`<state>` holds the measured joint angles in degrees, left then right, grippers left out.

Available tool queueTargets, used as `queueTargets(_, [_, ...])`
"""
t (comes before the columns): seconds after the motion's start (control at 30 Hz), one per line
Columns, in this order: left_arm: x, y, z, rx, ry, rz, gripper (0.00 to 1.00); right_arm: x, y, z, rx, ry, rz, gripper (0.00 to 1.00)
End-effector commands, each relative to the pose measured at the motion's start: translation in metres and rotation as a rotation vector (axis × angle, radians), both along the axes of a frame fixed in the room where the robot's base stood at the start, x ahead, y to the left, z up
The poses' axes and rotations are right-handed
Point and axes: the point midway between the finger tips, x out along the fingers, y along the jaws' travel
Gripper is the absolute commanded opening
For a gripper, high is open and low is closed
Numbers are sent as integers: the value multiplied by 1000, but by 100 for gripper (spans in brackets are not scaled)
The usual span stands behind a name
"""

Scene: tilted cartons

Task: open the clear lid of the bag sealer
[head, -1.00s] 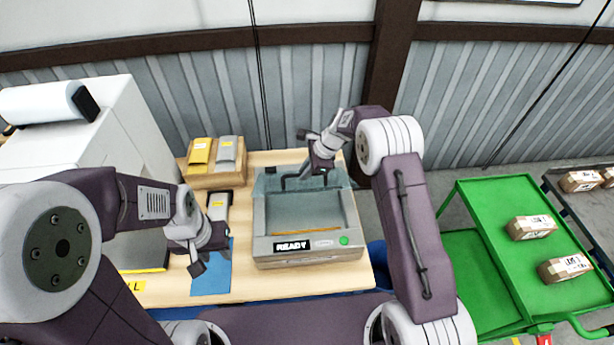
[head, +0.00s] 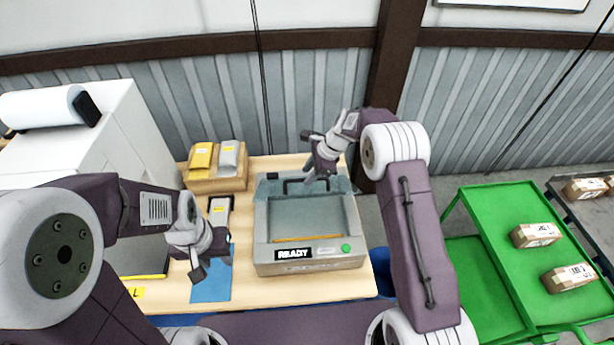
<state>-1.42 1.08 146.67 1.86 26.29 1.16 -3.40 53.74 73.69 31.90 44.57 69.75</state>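The bag sealer (head: 261,222) stands on the wooden table, with a READY display and a green button on its front. Its clear lid (head: 268,188) shows as a teal, see-through band at the back of the sealer, apparently raised, and the grey bed in front of it looks uncovered. The lid's dark handle (head: 291,186) shows at the band's upper middle. My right gripper (head: 319,179) is just above and right of the handle, overlapping its right part; contact and finger opening are unclear. My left gripper (head: 222,254) hangs left of the sealer, its fingers unclear.
A tray (head: 216,184) with a yellow and a grey packet stands at the back left. A blue mat (head: 210,287) lies under my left gripper. A white cabinet (head: 130,120) is at the left. A green cart (head: 495,215) with cartons stands at the right.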

Motion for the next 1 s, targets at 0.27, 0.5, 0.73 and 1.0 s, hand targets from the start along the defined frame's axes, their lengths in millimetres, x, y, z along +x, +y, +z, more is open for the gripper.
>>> queueTargets(0.27, [0, 0, -20, 0, 0, 0, 36, -6, -23, 50, -1, -1, -2, 34])
queueTargets(0.5, [0, 0, -21, 0, 0, 0, 36, -9, -28, 65, -2, 4, -2, 34])
queueTargets(0.73, [0, 0, -21, 0, 0, 0, 36, -7, -29, 65, 2, 8, -30, 9])
queueTargets(1.0, [0, 0, -39, 0, 0, 0, 36, 81, -66, 66, 265, -265, -956, 0])
